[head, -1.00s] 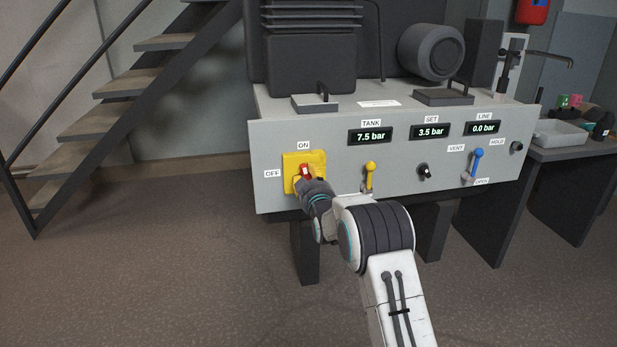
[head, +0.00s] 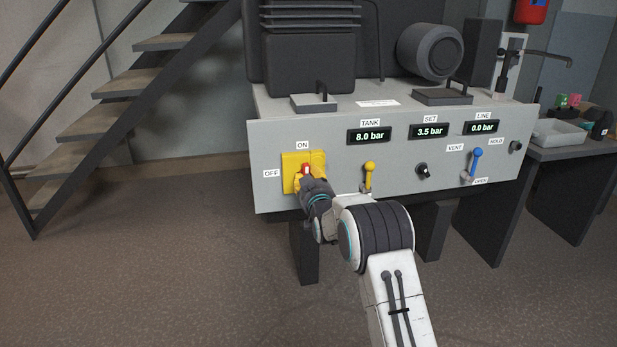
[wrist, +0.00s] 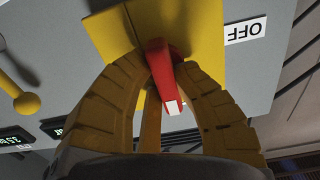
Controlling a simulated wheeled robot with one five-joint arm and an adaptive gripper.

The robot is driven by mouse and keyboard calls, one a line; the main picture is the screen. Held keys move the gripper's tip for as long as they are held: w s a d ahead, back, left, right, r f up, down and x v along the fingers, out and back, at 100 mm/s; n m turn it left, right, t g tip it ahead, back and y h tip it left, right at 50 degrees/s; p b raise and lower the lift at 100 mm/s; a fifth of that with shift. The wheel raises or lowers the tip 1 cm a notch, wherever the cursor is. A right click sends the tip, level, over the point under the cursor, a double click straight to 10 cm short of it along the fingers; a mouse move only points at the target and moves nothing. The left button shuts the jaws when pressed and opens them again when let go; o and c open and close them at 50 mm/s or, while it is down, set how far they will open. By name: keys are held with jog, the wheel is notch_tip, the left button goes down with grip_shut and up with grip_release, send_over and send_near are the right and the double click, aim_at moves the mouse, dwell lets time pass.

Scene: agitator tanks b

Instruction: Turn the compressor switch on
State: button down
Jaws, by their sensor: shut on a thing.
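The compressor switch is a red handle (head: 306,170) on a yellow plate (head: 290,160), at the left of the grey panel, with an ON label above and an OFF label to the left. In the head view the handle points up toward ON. My gripper (head: 306,178) is at the switch, its fingers partly hidden behind my wrist. In the wrist view the yellow fingers of my gripper (wrist: 165,85) are closed around the red handle (wrist: 162,75), whose pale tip shows between them. The TANK display (head: 369,136) reads 8.0 bar.
Right of the switch are a yellow lever (head: 369,175), a dark knob (head: 422,170) and a blue lever (head: 476,161). SET (head: 429,131) reads 3.5 bar and LINE (head: 481,128) 0.0 bar. Stairs (head: 120,105) stand at left; the floor before them is clear.

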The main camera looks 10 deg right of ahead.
jog(key=c, duration=0.9)
grip_release()
jog(key=shift+w+a, duration=0.1)
jog(key=shift+a, duration=0.05)
jog(key=shift+c, duration=0.2)
jog(key=s, duration=1.2)
